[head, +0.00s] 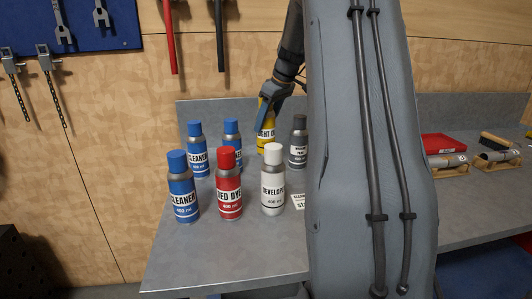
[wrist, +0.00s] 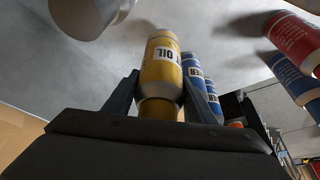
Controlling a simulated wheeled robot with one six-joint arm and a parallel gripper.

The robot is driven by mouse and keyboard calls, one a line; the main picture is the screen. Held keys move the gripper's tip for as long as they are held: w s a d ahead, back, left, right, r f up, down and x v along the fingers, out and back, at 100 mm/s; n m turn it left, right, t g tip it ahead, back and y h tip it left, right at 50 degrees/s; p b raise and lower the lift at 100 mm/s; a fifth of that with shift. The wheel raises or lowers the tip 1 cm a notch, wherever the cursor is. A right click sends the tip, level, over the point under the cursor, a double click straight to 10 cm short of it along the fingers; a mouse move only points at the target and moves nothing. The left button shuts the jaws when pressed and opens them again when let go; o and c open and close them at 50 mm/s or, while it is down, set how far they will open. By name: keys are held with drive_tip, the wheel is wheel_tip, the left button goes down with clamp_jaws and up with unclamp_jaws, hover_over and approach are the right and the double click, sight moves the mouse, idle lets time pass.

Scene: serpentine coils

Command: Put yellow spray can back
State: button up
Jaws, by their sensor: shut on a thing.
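The yellow spray can (head: 266,130), labelled as a light oil, is at the back of the group of cans in the head view. My gripper (head: 270,100) is shut on it from above and behind. In the wrist view the yellow can (wrist: 161,70) is between the two fingers of my gripper (wrist: 157,95). The can looks upright in the head view. Its base is hidden behind the front cans, so I cannot tell whether it touches the bench.
Blue cleaner cans (head: 182,190), a red dye can (head: 228,185), a white developer can (head: 272,180) and a dark grey can (head: 298,142) stand close around it on the grey bench (head: 235,262). My arm hides the bench's middle.

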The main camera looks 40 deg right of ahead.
sight(266, 140)
drive_tip(key=shift+f+p, duration=0.7)
drive_tip(key=shift+f, duration=2.85)
drive_tip(key=o, duration=1.3)
drive_tip(key=shift+f, duration=0.1)
drive_tip(key=b+v, duration=0.2)
drive_tip(key=v, duration=1)
drive_tip(key=shift+b, duration=0.4)
